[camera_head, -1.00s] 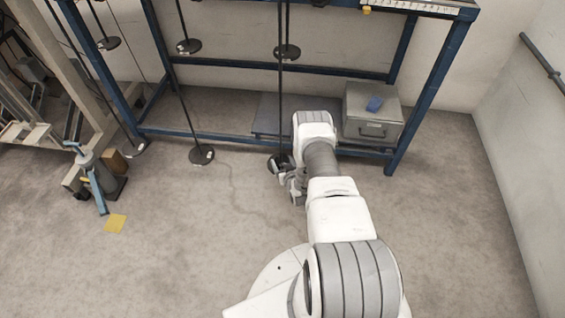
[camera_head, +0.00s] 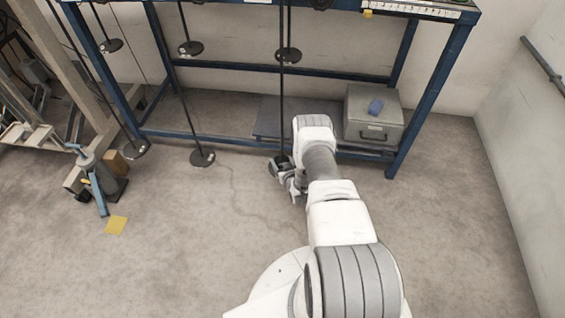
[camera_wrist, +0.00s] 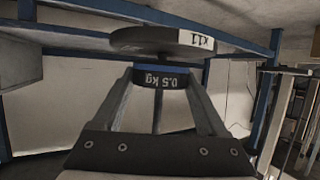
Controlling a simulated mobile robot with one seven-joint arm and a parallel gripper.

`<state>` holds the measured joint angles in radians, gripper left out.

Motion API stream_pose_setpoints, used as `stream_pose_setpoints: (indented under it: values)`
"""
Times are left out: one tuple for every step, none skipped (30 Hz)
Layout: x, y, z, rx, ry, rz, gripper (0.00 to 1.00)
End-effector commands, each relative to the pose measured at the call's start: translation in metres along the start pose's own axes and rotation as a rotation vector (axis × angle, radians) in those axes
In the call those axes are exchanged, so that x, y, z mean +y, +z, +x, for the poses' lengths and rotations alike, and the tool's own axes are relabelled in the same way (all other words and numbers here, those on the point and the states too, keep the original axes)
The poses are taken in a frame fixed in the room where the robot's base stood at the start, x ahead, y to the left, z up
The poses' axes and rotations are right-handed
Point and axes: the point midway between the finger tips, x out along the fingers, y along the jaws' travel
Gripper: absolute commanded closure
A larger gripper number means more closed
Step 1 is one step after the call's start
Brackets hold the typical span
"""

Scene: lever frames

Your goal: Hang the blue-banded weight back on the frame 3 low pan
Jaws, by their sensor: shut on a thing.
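My gripper (camera_wrist: 160,82) is shut on the blue-banded weight (camera_wrist: 176,79), a dark piece marked 0.5 kg with a blue band, in the wrist view. The labels appear upside down there. A dark round pan (camera_wrist: 140,40), marked x11, lies close beyond the weight. I cannot tell whether they touch. In the head view my gripper (camera_head: 293,185) is low beside the foot of a long black rod (camera_head: 281,105), partly hidden by my arm. The pan (camera_head: 284,160) there is only partly visible, and the weight cannot be made out.
Other black pans hang left (camera_head: 203,158) and above (camera_head: 289,55). A blue steel frame (camera_head: 440,85) stands behind. A grey metal box (camera_head: 373,118) with a blue item on top stands right of my arm. Open floor lies around my base.

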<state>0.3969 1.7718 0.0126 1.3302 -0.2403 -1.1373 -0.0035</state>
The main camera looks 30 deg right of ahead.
Motion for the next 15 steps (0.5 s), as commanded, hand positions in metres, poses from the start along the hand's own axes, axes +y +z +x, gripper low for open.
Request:
stream_pose_setpoints:
  values:
    - [0.0001, -0.0017, 0.0005, 0.004, 0.0, 0.0, 0.98]
    - [0.0001, -0.0017, 0.0005, 0.004, 0.0, 0.0, 0.98]
    - [0.0001, -0.0017, 0.0004, 0.004, 0.0, 0.0, 0.98]
    - [0.0002, -0.0016, 0.0004, 0.003, 0.0, 0.0, 0.98]
    - [0.0001, -0.0016, 0.0004, 0.003, 0.0, 0.0, 0.98]
    - [0.0002, -0.0015, 0.0004, 0.003, 0.0, 0.0, 0.98]
    - [0.0002, -0.0014, 0.0005, 0.003, 0.0, 0.0, 0.98]
    - [0.0002, -0.0012, 0.0005, 0.003, 0.0, 0.0, 0.98]
    - [0.0002, -0.0009, 0.0006, 0.003, 0.0, 0.0, 0.98]
    - [0.0002, -0.0006, 0.0008, 0.003, 0.0, -0.001, 0.98]
    - [0.0002, -0.0003, 0.0009, 0.003, 0.0, -0.001, 0.98]
    - [0.0002, 0.0002, 0.0011, 0.003, 0.0, 0.0, 0.98]
    - [0.0002, 0.0006, 0.0012, 0.003, 0.0, 0.0, 0.98]
    - [0.0002, 0.0011, 0.0014, 0.003, 0.0, 0.0, 0.98]
    - [0.0002, 0.0018, 0.0015, 0.003, 0.0, 0.0, 0.98]
